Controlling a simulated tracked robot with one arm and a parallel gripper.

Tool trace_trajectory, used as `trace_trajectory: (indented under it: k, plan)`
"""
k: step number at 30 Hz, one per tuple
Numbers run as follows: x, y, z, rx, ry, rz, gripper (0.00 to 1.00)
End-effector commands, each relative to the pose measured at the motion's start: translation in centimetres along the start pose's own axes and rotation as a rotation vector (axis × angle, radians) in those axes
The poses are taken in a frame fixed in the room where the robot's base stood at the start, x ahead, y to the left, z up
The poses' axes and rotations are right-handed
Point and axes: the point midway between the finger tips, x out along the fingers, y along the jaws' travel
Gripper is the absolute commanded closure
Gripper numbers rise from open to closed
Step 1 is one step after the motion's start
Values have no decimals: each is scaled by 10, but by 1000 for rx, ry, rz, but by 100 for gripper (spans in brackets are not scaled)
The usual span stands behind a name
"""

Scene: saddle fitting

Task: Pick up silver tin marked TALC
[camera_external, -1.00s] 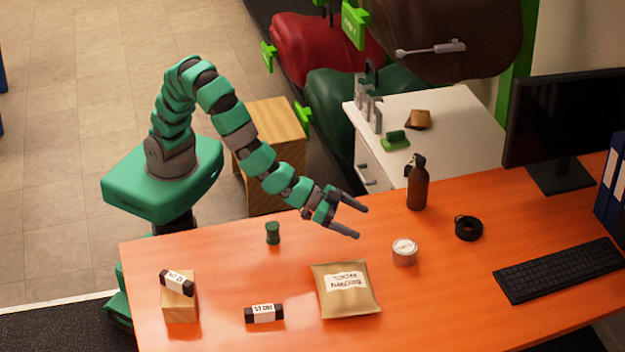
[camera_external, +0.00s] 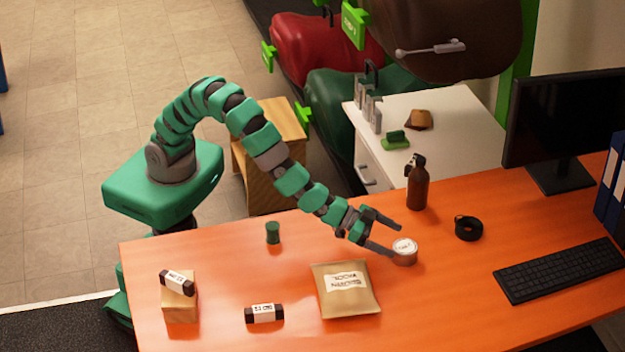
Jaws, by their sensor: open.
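A small round silver tin (camera_external: 404,253) with a white label on its lid stands on the orange desk, right of the middle. The lettering on the label is too small to read. My gripper (camera_external: 396,240) is open, with its two fingers pointing right toward the tin. The nearer fingertip is at the tin's left edge in the picture, and the farther one is above and behind it. I cannot tell whether a finger touches the tin.
A brown bottle (camera_external: 417,184) stands behind the tin, and a black tape roll (camera_external: 468,228) lies to its right. A tan packet (camera_external: 346,289) lies at front left. A dark green cylinder (camera_external: 272,232) stands farther left. A keyboard (camera_external: 558,270) lies at right.

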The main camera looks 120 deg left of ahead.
Motion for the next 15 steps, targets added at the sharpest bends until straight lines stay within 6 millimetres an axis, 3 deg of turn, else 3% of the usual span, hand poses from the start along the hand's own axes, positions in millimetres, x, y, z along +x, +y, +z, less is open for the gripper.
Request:
trace_trajectory:
  k: [6,15]
  plan:
    - [26,1,4,-2,0,-2,11]
    - [32,0,3,1,-1,-2,11]
